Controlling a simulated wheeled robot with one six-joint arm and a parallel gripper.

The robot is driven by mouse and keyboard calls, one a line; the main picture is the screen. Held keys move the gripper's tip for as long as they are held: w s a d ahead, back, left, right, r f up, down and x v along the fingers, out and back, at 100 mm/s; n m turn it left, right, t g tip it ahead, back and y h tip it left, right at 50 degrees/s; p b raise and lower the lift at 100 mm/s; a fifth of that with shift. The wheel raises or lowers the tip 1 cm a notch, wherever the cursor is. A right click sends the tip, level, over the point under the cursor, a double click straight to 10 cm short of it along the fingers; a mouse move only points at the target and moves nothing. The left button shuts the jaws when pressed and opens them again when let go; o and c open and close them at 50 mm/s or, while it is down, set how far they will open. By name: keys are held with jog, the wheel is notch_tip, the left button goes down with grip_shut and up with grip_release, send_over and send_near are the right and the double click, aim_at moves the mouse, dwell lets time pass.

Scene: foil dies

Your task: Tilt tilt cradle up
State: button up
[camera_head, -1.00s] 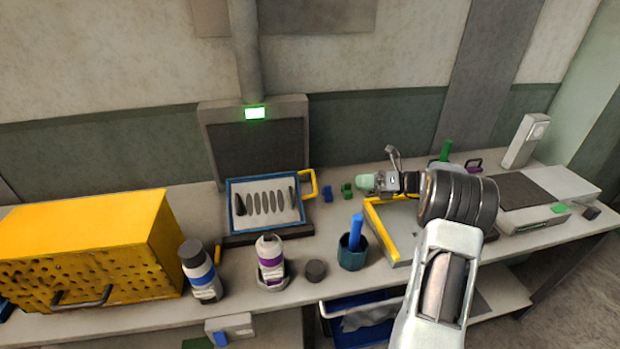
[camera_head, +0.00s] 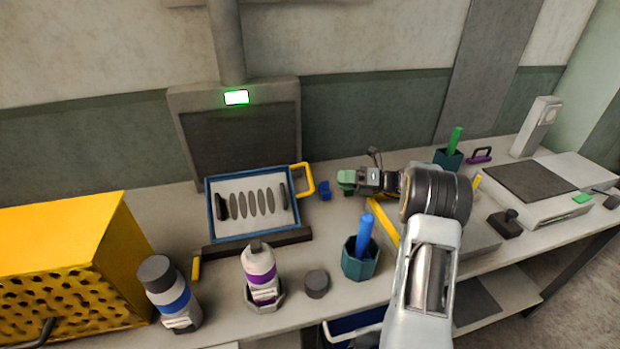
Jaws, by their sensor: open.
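The tilt cradle appears to be the blue-framed tray (camera_head: 209,222) at left of centre, with a yellow loop handle (camera_head: 309,181) at its upper right corner. It rests on a dark base (camera_head: 228,248) and holds a pale sheet with a row of dark oval shapes. My gripper (camera_head: 352,181) is to the right of the handle, apart from it, and points left. It looks empty. Its fingertips are small and overlap a green block, so the finger gap is hard to see.
A small blue block (camera_head: 324,190) lies between handle and gripper. A teal cup (camera_head: 359,264) with a blue stick, a dark puck (camera_head: 316,284) and a white-purple bottle (camera_head: 260,268) stand in front. A dark panel (camera_head: 240,142) with a green light stands behind the tray.

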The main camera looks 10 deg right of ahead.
aim_at(310, 175)
jog(key=x, duration=1)
jog(key=shift+a, duration=0.1)
jog(key=shift+c, duration=0.3)
grip_shut()
